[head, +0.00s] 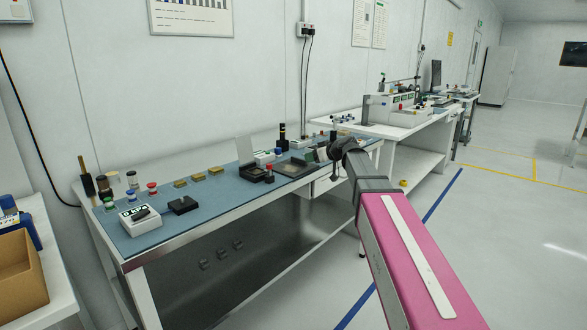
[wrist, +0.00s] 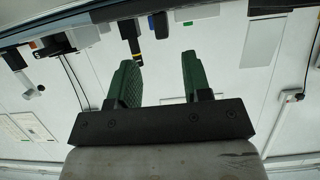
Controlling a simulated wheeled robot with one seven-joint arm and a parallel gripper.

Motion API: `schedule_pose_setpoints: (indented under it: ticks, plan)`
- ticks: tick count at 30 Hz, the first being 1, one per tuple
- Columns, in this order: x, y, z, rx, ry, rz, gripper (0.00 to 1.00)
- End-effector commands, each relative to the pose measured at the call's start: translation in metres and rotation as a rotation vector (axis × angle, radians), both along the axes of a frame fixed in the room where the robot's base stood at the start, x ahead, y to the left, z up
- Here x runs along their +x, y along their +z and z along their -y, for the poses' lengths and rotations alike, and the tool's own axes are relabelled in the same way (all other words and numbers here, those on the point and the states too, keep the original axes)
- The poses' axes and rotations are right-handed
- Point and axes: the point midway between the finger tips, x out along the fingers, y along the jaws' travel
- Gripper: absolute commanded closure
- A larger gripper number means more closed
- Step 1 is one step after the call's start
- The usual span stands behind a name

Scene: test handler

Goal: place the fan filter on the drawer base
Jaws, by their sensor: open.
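My gripper (wrist: 158,62) shows in the wrist view with two green fingers wide apart and nothing between them. In the head view my arm reaches from the lower right to the right end of the blue-topped bench, and the gripper there is too small to make out. I cannot single out the fan filter for certain. A dark flat square piece (head: 291,169) lies on the bench, left of my gripper. A white drawer-like box (head: 325,184) hangs under the bench top at the right; I cannot tell whether it is the drawer base.
The blue mat (head: 225,192) carries jars, yellow blocks (head: 198,176), a white meter (head: 139,218) and a black block (head: 184,205). A second white bench (head: 400,128) stands behind. A cardboard box (head: 20,275) is at lower left. The floor at right is clear.

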Motion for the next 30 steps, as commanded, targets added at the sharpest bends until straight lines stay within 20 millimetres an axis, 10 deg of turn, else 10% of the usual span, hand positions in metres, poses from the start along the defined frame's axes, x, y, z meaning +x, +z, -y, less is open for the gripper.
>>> schedule_pose_setpoints:
  ticks: [24, 28, 30]
  plan:
    - [0.029, -0.026, -0.046, 0.0, -0.001, -0.001, 0.55]
    - [0.029, -0.026, -0.045, 0.0, -0.001, -0.001, 0.98]
    - [0.029, -0.026, -0.045, 0.0, -0.001, -0.001, 1.0]
